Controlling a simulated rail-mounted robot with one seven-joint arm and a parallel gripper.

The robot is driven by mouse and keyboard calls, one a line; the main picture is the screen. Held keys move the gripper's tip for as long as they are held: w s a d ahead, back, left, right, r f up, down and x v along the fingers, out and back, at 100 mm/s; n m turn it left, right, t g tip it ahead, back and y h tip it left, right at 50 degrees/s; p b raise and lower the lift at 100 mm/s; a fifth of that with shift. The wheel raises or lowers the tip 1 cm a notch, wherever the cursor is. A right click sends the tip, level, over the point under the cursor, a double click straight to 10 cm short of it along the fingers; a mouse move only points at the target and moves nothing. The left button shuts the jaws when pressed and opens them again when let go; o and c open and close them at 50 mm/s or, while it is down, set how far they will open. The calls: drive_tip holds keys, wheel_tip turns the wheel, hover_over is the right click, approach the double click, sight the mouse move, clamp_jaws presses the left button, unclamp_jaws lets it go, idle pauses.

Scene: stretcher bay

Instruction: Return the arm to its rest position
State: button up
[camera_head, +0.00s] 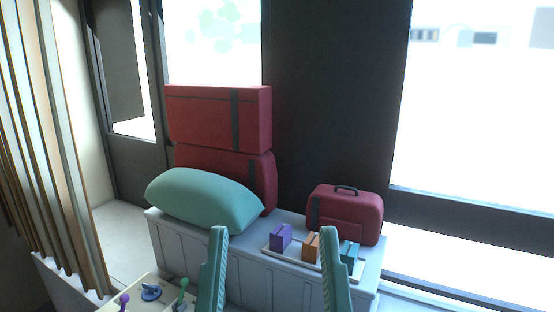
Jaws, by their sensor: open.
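My gripper (274,232) rises from the bottom of the view, its two teal fingers upright and wide apart. It is open, with nothing seen held between the fingers. The fingers show in front of the white cabinet (185,245), and the right one overlaps part of the small tray on its top. How far the fingers are from the cabinet cannot be told. The rest of my arm is out of view.
A teal pillow (205,198) and two stacked red cases (218,118) are on the cabinet's left; a red bag (345,213) is on its right. A tray (283,257) holds purple, orange and teal blocks. A pale board (150,306) with coloured pieces is lower left.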

wheel_tip(320, 180, up, 7)
drive_tip(key=p, duration=0.4)
drive_tip(key=shift+r, duration=0.2)
idle(0.7)
